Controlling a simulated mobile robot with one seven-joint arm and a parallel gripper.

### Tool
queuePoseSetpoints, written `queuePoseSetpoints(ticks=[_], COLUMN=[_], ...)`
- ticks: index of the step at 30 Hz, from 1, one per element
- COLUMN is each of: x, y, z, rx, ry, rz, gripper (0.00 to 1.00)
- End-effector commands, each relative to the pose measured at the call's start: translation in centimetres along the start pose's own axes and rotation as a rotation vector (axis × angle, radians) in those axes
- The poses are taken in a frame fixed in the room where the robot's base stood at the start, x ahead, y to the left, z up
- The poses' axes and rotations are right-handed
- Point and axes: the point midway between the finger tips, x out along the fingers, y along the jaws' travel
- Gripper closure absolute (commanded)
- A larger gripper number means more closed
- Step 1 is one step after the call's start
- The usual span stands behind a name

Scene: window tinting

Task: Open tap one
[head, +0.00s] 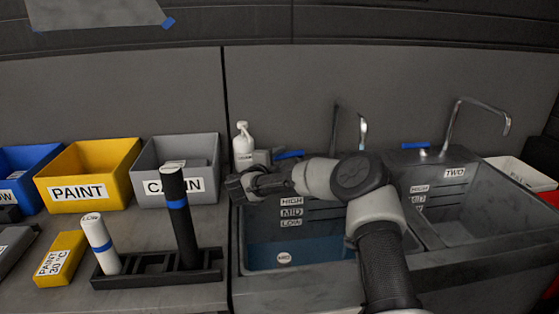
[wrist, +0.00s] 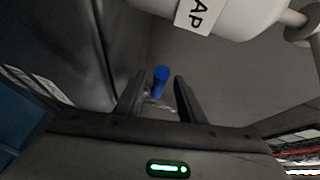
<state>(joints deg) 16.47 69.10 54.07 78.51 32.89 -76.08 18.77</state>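Tap one's blue lever (head: 290,154) shows at the back edge of the left sink (head: 250,252). Its chrome spout (head: 362,130) rises behind my arm. My gripper (head: 238,187) is over the left sink's back left corner, below and left of the lever in the head view. In the wrist view my gripper (wrist: 158,77) is open, and the blue lever (wrist: 161,78) appears in the gap between the fingertips. I cannot tell whether it lies between them or just beyond. No contact shows. My arm hides part of the tap and its label.
A white soap bottle (head: 243,145) stands close behind my gripper; it looms at the top of the wrist view (wrist: 225,14). The left sink holds bluish water. Tap two (head: 480,105) is at the right sink. A black rack (head: 160,275) with upright cylinders stands left.

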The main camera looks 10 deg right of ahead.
Motion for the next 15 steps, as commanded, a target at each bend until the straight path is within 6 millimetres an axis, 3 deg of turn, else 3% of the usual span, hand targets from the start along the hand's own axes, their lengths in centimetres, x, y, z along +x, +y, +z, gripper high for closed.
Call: queuePoseSetpoints(ticks=[8, 15], x=[0.19, 0.17], y=[-0.02, -0.02], z=[0.01, 0.02], rx=[0.0, 0.0], ry=[-0.001, -0.001], rz=[0.0, 0.0], gripper=[0.64, 1.0])
